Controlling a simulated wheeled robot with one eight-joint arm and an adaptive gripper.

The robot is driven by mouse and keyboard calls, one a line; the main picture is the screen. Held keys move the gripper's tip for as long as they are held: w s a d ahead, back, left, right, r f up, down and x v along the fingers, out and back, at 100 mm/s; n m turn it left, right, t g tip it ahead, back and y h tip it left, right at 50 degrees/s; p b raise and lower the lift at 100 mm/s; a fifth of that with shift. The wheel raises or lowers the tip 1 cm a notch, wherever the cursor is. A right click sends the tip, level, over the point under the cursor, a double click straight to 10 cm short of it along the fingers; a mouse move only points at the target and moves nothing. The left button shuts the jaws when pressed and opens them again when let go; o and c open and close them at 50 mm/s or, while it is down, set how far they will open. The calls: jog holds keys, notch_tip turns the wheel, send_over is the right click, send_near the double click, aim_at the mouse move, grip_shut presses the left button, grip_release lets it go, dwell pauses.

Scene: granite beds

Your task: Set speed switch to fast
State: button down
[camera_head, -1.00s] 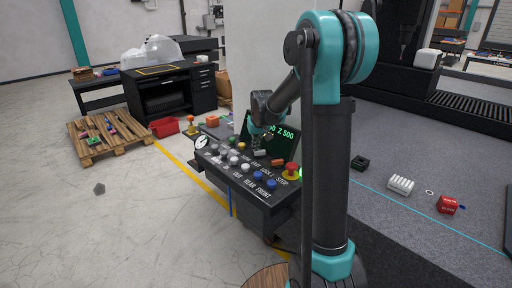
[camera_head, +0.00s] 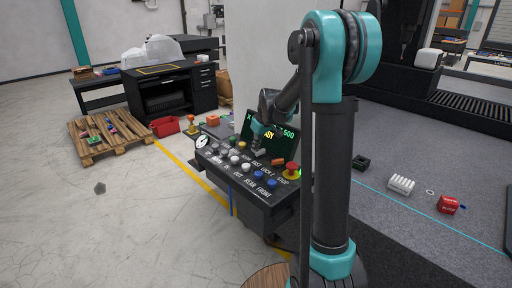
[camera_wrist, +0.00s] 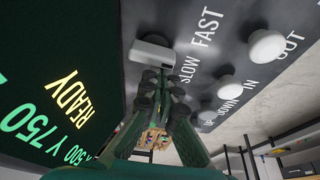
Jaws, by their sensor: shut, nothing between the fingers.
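The speed switch (camera_wrist: 152,52) is a pale grey block on the dark control panel (camera_wrist: 225,65), beside the printed words SLOW and FAST. In the wrist view my gripper (camera_wrist: 160,76) is shut and empty, its fingertips right by the switch's lower edge. I cannot tell whether they touch it. In the head view the switch (camera_head: 259,152) is small, near the panel's back edge below the screen. My gripper (camera_head: 260,141) is just above it, partly blending with the screen. Which setting the switch stands at is not clear.
White knobs (camera_wrist: 266,46) stand to the right of the switch in the wrist view. The lit green-text screen (camera_head: 268,138) rises behind my gripper. A red stop button (camera_head: 291,171) on a yellow base and blue buttons (camera_head: 271,183) are on the panel's right side.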

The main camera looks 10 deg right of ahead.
aim_at(251, 152)
jog(key=n, duration=0.3)
jog(key=shift+s+n+g+y, duration=0.3)
jog(key=shift+g+y, duration=0.1)
jog(key=shift+w+d, duration=0.55)
jog(key=shift+w, duration=0.05)
jog(key=shift+a, duration=0.1)
jog(key=shift+w+a, duration=1)
jog(key=shift+a, duration=0.35)
jog(key=shift+w+r, duration=0.25)
jog(key=shift+r, duration=0.35)
jog(key=v, duration=0.9)
jog(key=shift+s+f, duration=0.15)
jog(key=shift+s, duration=0.05)
